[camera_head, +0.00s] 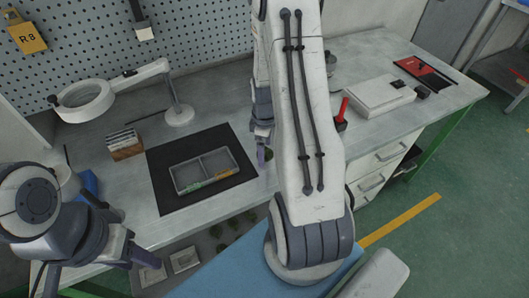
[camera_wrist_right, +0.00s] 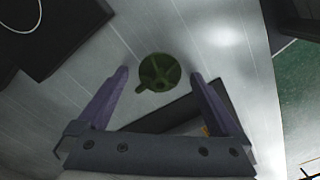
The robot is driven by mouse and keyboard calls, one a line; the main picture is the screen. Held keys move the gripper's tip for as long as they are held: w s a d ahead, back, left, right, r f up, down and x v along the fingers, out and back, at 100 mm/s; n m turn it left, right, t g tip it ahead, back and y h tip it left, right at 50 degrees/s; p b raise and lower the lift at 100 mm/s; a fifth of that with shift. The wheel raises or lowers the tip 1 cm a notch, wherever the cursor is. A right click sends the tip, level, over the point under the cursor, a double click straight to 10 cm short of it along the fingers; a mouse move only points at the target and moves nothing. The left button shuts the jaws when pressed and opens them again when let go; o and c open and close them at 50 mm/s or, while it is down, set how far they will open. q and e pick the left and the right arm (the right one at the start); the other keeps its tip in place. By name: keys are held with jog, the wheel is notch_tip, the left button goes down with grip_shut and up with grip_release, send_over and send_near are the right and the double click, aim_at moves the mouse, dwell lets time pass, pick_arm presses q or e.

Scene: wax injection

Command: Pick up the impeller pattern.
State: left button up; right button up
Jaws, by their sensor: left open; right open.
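The impeller pattern (camera_wrist_right: 158,70) is a round dark green piece with curved vanes, lying on the pale worktop in the right wrist view. My right gripper (camera_wrist_right: 160,78) is open, with one purple finger on each side of the pattern in that view. I cannot tell whether the fingertips are down at its height or above it. In the head view my right arm hides the pattern, and only part of the right gripper (camera_head: 263,153) shows. My left gripper (camera_head: 124,230) is open and empty at the lower left, near the front edge of the bench.
A divided grey tray (camera_head: 185,185) with green and orange pieces sits on a black mat (camera_head: 165,207). A ring magnifier lamp (camera_head: 178,113) stands behind it. A dark flat object (camera_wrist_right: 180,112) lies close to the pattern. A white box (camera_head: 378,95) stands at the right.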

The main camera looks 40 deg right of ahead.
jog(key=shift+c, duration=0.3)
jog(key=c, duration=1.3)
jog(key=shift+r, duration=0.1)
